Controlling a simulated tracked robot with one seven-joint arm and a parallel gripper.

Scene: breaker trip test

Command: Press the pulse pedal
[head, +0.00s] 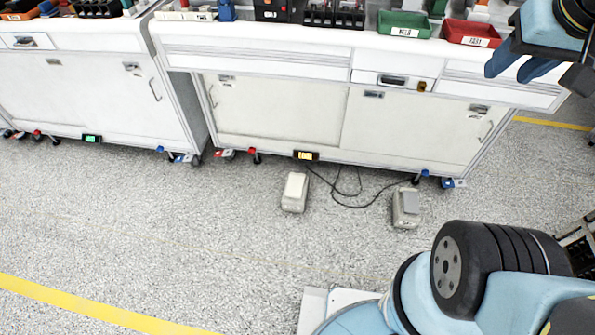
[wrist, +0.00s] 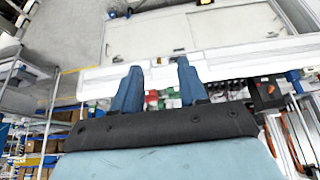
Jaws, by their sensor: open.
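Two small pedals sit on the floor in front of the right-hand workbench in the head view. One is a pale beige pedal (head: 295,192) with a light top. The other is a grey pedal (head: 406,208) to its right with a darker grey top plate. I cannot tell from labels which is the pulse pedal. My gripper (head: 518,68) is at the top right of the head view, high above and well away from both pedals. Its blue fingers are apart and empty in the wrist view (wrist: 158,70). Neither pedal is clearly visible in the wrist view.
Black cables (head: 345,193) run on the floor between the pedals and the bench. The workbench (head: 270,110) stands behind the pedals, with a green bin (head: 404,24) and a red bin (head: 470,34) on top. The floor (head: 220,240) in front is clear.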

